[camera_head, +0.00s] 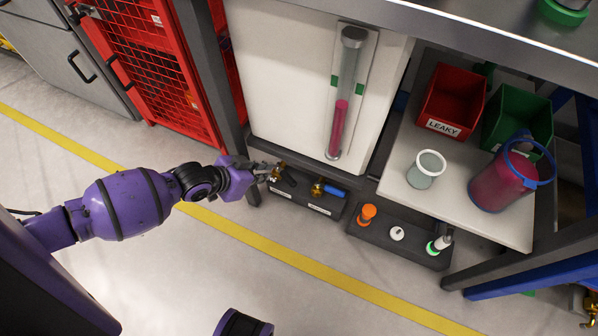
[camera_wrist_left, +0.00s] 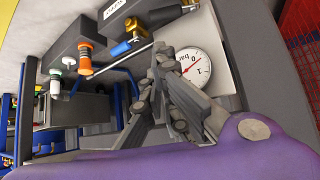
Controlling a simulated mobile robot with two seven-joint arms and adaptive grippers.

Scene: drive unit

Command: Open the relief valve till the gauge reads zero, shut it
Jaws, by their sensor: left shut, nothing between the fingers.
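My left gripper (camera_head: 263,173) is shut and empty, its tips close to a brass valve (camera_head: 279,173) at the left end of a dark labelled block (camera_head: 303,194). I cannot tell whether they touch it. A second brass valve with a blue handle (camera_head: 333,191) sits to its right and also shows in the left wrist view (camera_wrist_left: 121,48). In that view the white round gauge (camera_wrist_left: 188,72) is partly hidden behind my left gripper (camera_wrist_left: 163,72). Its red needle seems to lie between 0 and 1; the exact reading is unclear. My right gripper is out of view.
A sight tube with red liquid (camera_head: 340,120) is on the white panel. A red LEAKY bin (camera_head: 450,100), green bin (camera_head: 518,120), cup (camera_head: 426,170) and red jug (camera_head: 497,187) stand right.

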